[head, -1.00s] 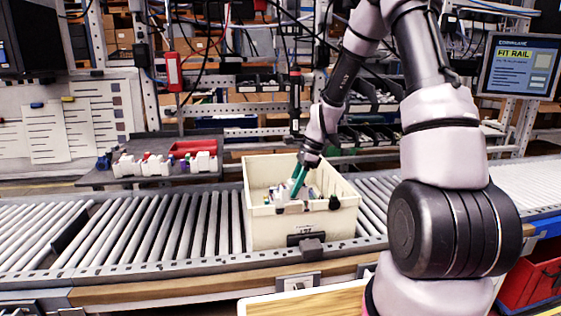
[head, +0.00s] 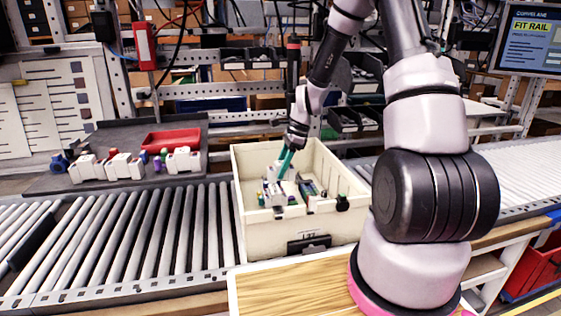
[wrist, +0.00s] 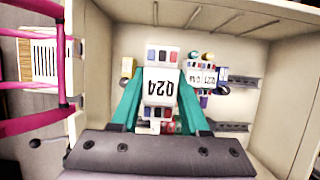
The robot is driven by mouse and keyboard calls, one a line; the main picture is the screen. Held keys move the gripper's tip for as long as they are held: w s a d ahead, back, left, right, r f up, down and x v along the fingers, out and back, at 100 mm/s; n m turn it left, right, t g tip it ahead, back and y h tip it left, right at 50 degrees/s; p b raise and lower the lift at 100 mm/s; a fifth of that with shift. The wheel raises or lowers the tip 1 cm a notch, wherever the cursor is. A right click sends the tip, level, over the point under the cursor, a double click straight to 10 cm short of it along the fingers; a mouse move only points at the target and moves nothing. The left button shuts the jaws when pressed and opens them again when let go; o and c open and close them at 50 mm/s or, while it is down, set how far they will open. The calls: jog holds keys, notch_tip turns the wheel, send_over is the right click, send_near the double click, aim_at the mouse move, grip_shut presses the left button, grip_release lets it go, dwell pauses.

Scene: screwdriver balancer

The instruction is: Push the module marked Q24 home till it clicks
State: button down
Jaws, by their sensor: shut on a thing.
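The white module marked Q24 (wrist: 161,87) is in the middle of the wrist view, its label upside down there. My gripper (wrist: 160,100) is shut on it, one teal finger on each side. In the head view my gripper (head: 284,163) reaches down into the cream crate (head: 268,238). A metal rail (wrist: 240,82) runs inside the crate, to the right of the module. Whether Q24 is fully seated on a rail cannot be told; its underside is hidden.
Other small modules (wrist: 203,76) sit just right of Q24, close to the right finger. The crate walls surround my gripper. The crate stands on a roller conveyor (head: 150,235). A dark tray (head: 105,150) with white modules and a red bin (head: 175,140) lies behind left.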

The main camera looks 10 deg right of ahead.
notch_tip(320, 180, down, 14)
jog(key=shift+f, duration=0.1)
dwell(0.7)
jog(key=shift+f, duration=0.75)
dwell(1.8)
jog(key=shift+c, duration=1.6)
grip_release()
jog(key=v, duration=1)
jog(key=shift+d+r, duration=0.25)
jog(key=shift+r, duration=0.1)
